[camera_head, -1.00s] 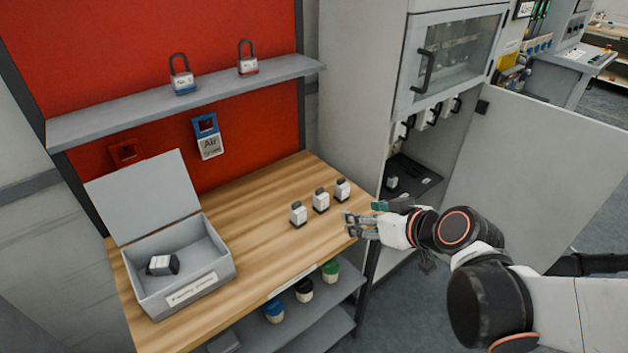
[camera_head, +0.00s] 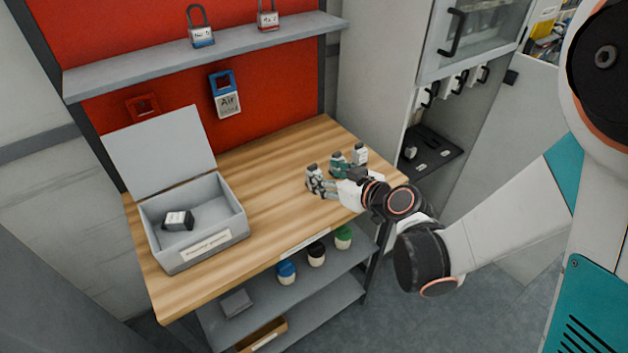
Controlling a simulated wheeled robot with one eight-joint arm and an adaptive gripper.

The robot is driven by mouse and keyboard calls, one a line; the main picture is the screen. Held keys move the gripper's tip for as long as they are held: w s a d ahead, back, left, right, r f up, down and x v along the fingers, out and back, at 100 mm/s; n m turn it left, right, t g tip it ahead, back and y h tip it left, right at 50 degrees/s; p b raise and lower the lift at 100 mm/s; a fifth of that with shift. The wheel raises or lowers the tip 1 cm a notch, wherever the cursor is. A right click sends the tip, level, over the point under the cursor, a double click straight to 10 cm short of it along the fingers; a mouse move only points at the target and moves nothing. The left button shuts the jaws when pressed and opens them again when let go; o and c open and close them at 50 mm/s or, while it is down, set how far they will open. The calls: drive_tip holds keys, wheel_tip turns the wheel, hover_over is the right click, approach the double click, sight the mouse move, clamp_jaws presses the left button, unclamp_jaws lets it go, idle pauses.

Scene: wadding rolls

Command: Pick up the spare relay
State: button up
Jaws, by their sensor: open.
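Three small white relay-like blocks with dark parts stand in a row on the wooden bench: a left one (camera_head: 312,171), a middle one (camera_head: 337,157) and a right one (camera_head: 361,153). Which one is the spare is not clear from the picture. My gripper (camera_head: 327,179) is open and low over the bench at this row. One finger overlaps the left block and the teal one partly hides the middle block. I cannot tell whether they touch. A similar dark-and-white block (camera_head: 178,220) lies in the open grey box (camera_head: 205,252).
Another small block (camera_head: 411,153) sits on a black panel (camera_head: 440,148) in the open cabinet. Padlocks stand on the shelf (camera_head: 130,78) above the bench. Jars stand on the shelf below. Bare wood (camera_head: 270,205) lies between box and row.

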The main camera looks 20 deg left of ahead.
sight(314, 169)
drive_tip(key=shift+b+x, duration=1.2)
drive_tip(key=shift+x, duration=2.25)
drive_tip(key=shift+w+d, duration=0.15)
drive_tip(key=shift+d, duration=0.1)
drive_tip(key=c, duration=1.2)
